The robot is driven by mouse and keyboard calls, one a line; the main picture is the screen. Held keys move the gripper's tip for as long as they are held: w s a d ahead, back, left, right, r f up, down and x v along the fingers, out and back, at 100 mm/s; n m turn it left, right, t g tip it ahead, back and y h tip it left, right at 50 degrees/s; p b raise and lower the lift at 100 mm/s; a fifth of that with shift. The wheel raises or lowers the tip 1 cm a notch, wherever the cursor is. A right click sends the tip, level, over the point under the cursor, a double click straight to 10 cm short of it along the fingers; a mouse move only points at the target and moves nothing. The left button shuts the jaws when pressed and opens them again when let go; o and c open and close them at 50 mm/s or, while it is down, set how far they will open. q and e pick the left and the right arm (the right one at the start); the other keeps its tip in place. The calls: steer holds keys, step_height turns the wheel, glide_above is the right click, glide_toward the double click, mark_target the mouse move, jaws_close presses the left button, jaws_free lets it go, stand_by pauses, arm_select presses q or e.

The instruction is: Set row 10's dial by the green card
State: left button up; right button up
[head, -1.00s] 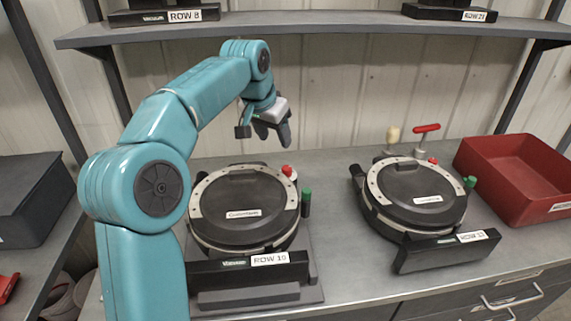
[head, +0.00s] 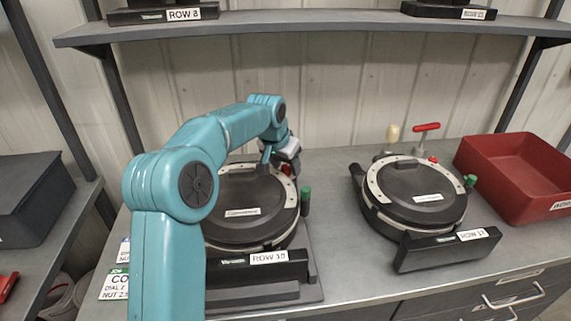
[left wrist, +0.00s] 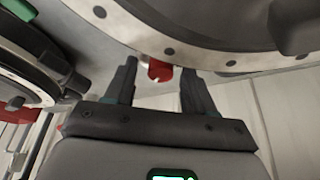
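Row 10's seed meter (head: 240,213) is a round black unit with a pale rim, standing on the bench behind its ROW 10 label (head: 269,257). Its red dial (head: 287,170) is at the back right of the rim, partly covered by my left gripper (head: 291,162). In the left wrist view the fingers of my left gripper (left wrist: 159,75) are apart, with the red dial (left wrist: 159,71) showing between their tips; contact is not visible.
A second meter (head: 416,193) stands to the right, with a red-handled tool (head: 427,128) and a pale-handled tool (head: 392,133) behind it. A red bin (head: 515,172) is at the far right. A shelf (head: 330,27) runs above.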

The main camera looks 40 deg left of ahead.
arm_select(q)
jaws_close()
steer(key=shift+n+y, duration=0.3)
steer(key=shift+n, duration=0.5)
steer(key=shift+o, duration=0.6)
jaws_free()
steer(key=shift+r, duration=0.1)
steer(key=v, duration=1.6)
steer(key=shift+r+p, duration=0.2)
steer(key=shift+p, duration=0.25)
